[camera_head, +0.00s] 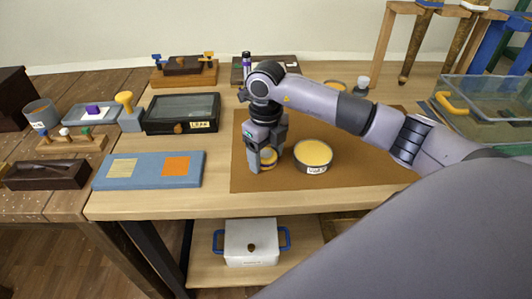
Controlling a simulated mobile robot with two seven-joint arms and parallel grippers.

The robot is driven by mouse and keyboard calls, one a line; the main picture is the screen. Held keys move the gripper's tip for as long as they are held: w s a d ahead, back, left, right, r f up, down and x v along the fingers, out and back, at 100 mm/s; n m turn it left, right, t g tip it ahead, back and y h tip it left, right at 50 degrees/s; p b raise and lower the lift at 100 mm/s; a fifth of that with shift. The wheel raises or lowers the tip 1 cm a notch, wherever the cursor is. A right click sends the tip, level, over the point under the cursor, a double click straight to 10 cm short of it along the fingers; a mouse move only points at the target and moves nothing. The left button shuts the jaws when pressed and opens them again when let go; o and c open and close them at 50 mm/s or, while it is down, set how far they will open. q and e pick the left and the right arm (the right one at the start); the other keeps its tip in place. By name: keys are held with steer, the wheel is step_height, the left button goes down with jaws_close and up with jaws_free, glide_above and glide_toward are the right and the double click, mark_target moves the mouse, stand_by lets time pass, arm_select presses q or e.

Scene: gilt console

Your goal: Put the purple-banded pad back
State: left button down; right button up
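My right gripper (266,162) points down over the brown mat, just left of a round tin (313,157) with a yellow top and a white label. A small round item with a yellowish top (270,155) shows at the fingers, partly hidden by them; I cannot tell whether it is gripped or has a purple band. An upright dark cylinder with a purple band (246,62) stands at the back, behind my arm. A purple block (93,111) lies on a grey-blue tray (76,116) at the left. My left gripper is not in view.
A blue board (139,183) with yellow and orange squares lies front left. A labelled dark case (180,112) stands behind it, beside a yellow-handled stamp (128,110). A clear bin (485,98) is at the right. The brown mat (250,183) has bare room in front.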

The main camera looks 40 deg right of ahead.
mark_target(267, 154)
steer(key=shift+o, duration=0.6)
steer(key=shift+r, duration=0.3)
step_height(267, 154, up, 12)
steer(key=shift+s+f, duration=0.1)
steer(key=shift+f, duration=0.1)
